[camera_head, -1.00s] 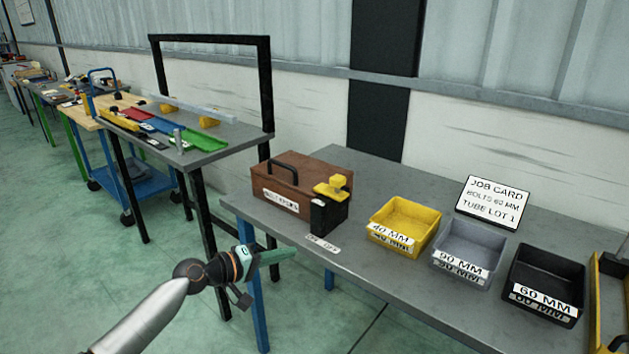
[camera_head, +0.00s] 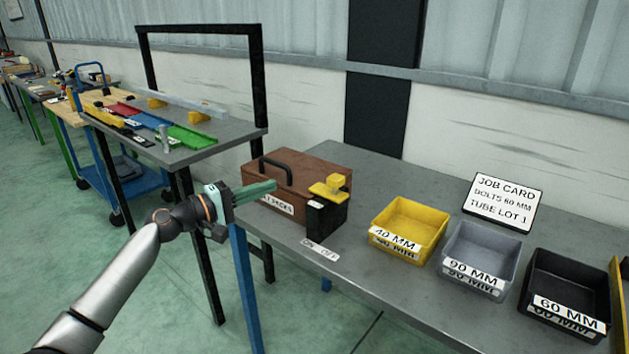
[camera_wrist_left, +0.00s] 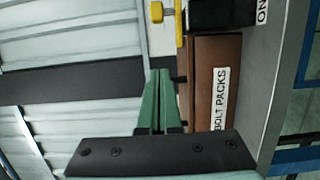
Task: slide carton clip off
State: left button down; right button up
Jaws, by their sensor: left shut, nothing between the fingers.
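A brown carton (camera_head: 313,166) with a dark handle and a white label sits at the left end of the grey table. A yellow clip (camera_head: 329,187) sits on top of a black block (camera_head: 325,216) at the carton's right end. In the left wrist view the carton (camera_wrist_left: 214,75) reads "BOLT PACKS", with the yellow clip (camera_wrist_left: 157,13) near the top. My left gripper (camera_head: 274,187) is shut and empty. My right gripper is not in view.
An "ON / OFF" label (camera_head: 320,249) lies at the table's front edge. Yellow (camera_head: 409,227), grey (camera_head: 474,258) and black (camera_head: 567,292) bins stand to the right, a job card (camera_head: 502,202) behind them. Another bench (camera_head: 222,137) with coloured trays stands left.

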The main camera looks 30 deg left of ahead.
aim_at(301, 193)
pick_arm(q)
jog(key=p+x, duration=0.1)
jog(key=x, duration=0.8)
jog(key=shift+w+r, duration=0.1)
jog(key=shift+w, duration=0.25)
jog(key=d+p, duration=0.1)
jog(key=d, duration=0.2)
jog(key=shift+d+p, duration=0.15)
jog(key=shift+p, duration=0.15)
jog(key=shift+d, duration=0.45)
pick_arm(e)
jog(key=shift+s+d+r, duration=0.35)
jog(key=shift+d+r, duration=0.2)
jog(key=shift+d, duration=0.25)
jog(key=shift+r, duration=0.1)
